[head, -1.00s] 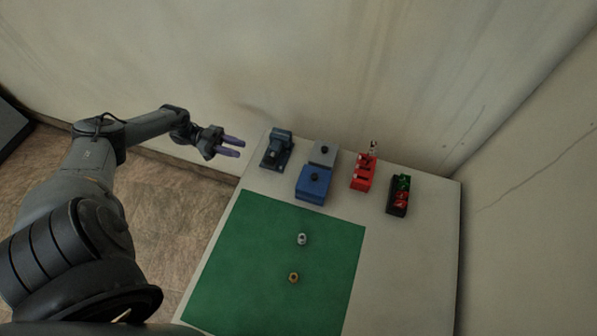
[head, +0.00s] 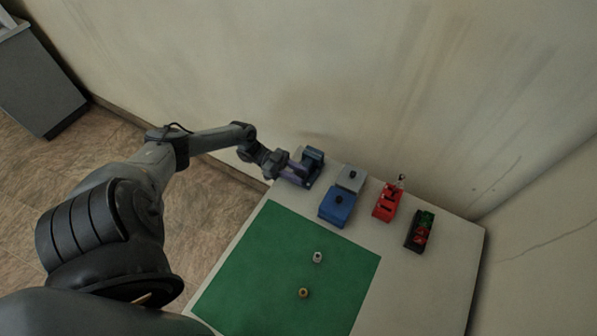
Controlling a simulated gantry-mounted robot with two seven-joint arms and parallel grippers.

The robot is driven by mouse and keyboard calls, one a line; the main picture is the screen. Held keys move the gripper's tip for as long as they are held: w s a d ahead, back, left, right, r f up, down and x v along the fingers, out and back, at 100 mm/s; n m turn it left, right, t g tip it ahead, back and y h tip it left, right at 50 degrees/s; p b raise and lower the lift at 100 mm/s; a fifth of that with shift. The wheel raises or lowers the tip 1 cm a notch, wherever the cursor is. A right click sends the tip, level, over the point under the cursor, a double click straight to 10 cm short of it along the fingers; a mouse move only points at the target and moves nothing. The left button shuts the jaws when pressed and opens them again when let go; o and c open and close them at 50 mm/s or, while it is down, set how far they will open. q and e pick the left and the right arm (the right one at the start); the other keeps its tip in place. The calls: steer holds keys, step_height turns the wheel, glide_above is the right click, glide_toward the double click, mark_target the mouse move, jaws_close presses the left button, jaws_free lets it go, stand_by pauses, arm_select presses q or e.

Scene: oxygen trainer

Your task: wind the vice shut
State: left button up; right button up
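The vice (head: 314,160) is the small dark blue-grey device at the back left corner of the table in the head view. My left gripper (head: 297,169), with purple fingers, is at the vice's left front side and covers part of it. I cannot tell whether the fingers touch the vice or are around any part of it. The vice's handle and jaw gap are too small and too covered to make out. My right gripper is not in view.
A blue box (head: 337,207) and a grey box (head: 351,179) with dark knobs stand right of the vice. Further right are a red device (head: 388,201) and a dark holder (head: 419,232) with green and red parts. A green mat (head: 270,270) carries two small fittings.

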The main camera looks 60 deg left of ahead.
arm_select(q)
steer(key=shift+w+d, duration=0.1)
steer(key=shift+d, duration=0.1)
jaws_close()
steer(key=shift+r+p, duration=0.2)
steer(key=shift+p, duration=0.5)
steer(key=g+y+p, duration=0.1)
steer(key=p, duration=0.2)
steer(key=g+y+p, duration=0.1)
steer(key=y+p, duration=0.1)
steer(key=p, duration=0.1)
steer(key=d+g+y+p, duration=0.1)
steer(key=y+p, duration=0.1)
steer(key=p, duration=0.1)
steer(key=shift+w, duration=0.3)
steer(key=y+p, duration=0.1)
steer(key=g+p, duration=0.1)
steer(key=shift+w+f+y+p, duration=0.1)
steer(key=shift+f+y+p, duration=0.2)
steer(key=shift+y, duration=0.1)
steer(key=shift+d+g, duration=0.1)
steer(key=shift+g, duration=0.2)
steer(key=shift+f, duration=0.15)
